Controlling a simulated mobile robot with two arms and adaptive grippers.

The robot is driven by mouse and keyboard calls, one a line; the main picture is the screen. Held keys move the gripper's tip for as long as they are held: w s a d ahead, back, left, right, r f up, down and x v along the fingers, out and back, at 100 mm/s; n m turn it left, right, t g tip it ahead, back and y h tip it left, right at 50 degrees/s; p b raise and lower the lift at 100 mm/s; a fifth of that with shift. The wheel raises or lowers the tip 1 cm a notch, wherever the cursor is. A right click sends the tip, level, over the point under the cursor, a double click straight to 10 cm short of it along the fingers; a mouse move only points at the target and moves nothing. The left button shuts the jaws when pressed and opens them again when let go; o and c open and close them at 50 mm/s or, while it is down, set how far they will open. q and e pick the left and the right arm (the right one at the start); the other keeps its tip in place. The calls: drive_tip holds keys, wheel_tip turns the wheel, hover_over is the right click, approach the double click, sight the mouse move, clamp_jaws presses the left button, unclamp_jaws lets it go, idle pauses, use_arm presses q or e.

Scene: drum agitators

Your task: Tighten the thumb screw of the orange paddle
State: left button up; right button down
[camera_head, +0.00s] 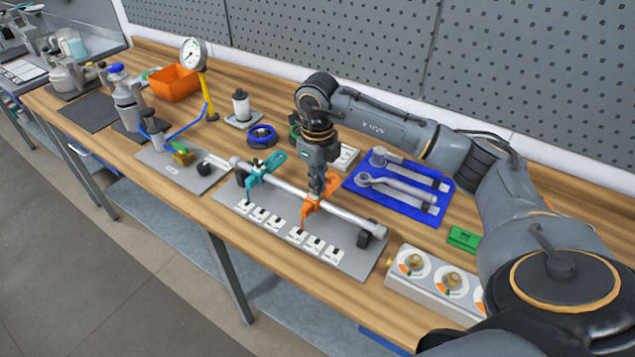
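The orange paddle (310,211) sits on the light metal shaft (352,220), right of the shaft's middle. A teal paddle (262,172) sits on the same shaft farther left. The shaft runs above a grey base plate (345,262) with a row of white labels. My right gripper (317,190) points down directly over the orange paddle, its fingertips at the paddle's top. The fingers hide the thumb screw, and I cannot tell whether they are closed on it. My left gripper is not in view.
A blue mat with wrenches (399,190) lies behind the shaft's right end. A grey box with brass knobs (432,283) stands at the front right. A gauge (193,55) on a yellow stand, an orange bin (174,83) and a blue tape roll (262,135) are farther left.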

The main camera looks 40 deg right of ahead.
drive_tip(key=shift+w+d+r, duration=0.1)
drive_tip(key=shift+r, duration=0.15)
drive_tip(key=c, duration=1.6)
unclamp_jaws()
drive_tip(key=shift+c, duration=0.2)
drive_tip(key=shift+o, duration=0.6)
drive_tip(key=shift+f, duration=0.1)
wheel_tip(320, 180, up, 12)
